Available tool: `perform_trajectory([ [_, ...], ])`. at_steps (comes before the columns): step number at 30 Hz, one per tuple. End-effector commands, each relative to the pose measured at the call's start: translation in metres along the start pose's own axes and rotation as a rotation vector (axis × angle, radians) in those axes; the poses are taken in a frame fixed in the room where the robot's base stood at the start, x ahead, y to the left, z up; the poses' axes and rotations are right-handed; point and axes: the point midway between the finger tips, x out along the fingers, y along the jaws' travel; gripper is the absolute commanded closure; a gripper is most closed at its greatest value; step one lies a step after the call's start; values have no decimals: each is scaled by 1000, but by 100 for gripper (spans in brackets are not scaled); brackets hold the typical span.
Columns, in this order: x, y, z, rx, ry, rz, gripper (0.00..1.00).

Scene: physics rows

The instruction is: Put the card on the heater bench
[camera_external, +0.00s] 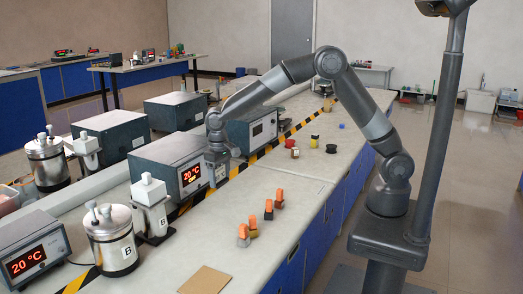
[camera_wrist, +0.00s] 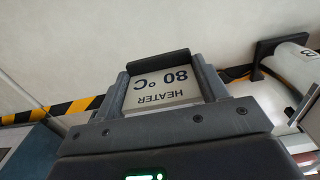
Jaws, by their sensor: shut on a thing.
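The card (camera_wrist: 160,90) is white, with "HEATER 80 °C" upside down in the wrist view. My gripper (camera_wrist: 160,77) is shut on it, and its dark fingers frame the card. In the external view my gripper (camera_external: 217,160) is low over the long bench (camera_external: 270,185), beside a grey control box (camera_external: 175,165) reading 20 °C. The card shows there as a small pale patch (camera_external: 221,173) under the fingers. I cannot tell whether it touches the bench. No bench in view carries a readable heater label.
Steel vessels (camera_external: 115,245) and grey boxes line the left side, behind a yellow-black strip (camera_external: 240,166). Orange-topped pieces (camera_external: 268,210) and a brown square (camera_external: 206,280) lie on the near bench. Another table (camera_external: 150,70) stands at the back left. The bench middle has free room.

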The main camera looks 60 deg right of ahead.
Motion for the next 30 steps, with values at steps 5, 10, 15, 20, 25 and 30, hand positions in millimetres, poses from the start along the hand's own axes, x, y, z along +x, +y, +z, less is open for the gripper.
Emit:
perform_trajectory([
  [5, 13, -21, 2, -6, -2, 1, 56],
  [10, 37, -60, 3, -7, -2, 1, 56],
  [15, 58, -95, 5, -5, -1, 0, 56],
  [20, 68, -112, 5, -2, -1, 0, 56],
  [25, 78, -116, 5, -2, -2, 1, 56],
  [30, 103, -115, 5, -2, -2, 2, 56],
])
